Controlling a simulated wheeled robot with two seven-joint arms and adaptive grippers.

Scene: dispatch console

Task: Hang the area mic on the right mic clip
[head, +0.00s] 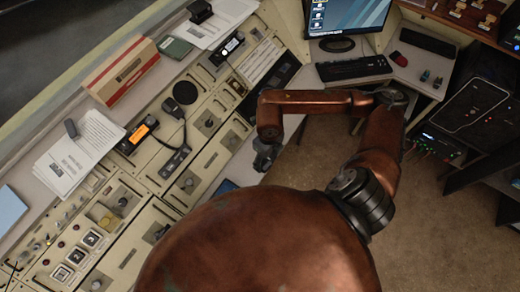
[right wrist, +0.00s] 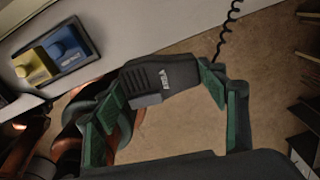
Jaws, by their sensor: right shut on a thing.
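My right gripper (head: 265,155) hangs over the open floor just off the front edge of the console in the head view. In the right wrist view, its green-padded fingers (right wrist: 158,100) are shut on a black area mic (right wrist: 160,78) with a pale logo and a ribbed face. A black coiled cord (right wrist: 229,28) runs up from near the mic's right side. In the head view the gripper hides the mic. I cannot make out the right mic clip for certain in either view.
The console (head: 205,140) carries a radio with an orange display (head: 138,136) and a dark round speaker or mic (head: 185,92).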

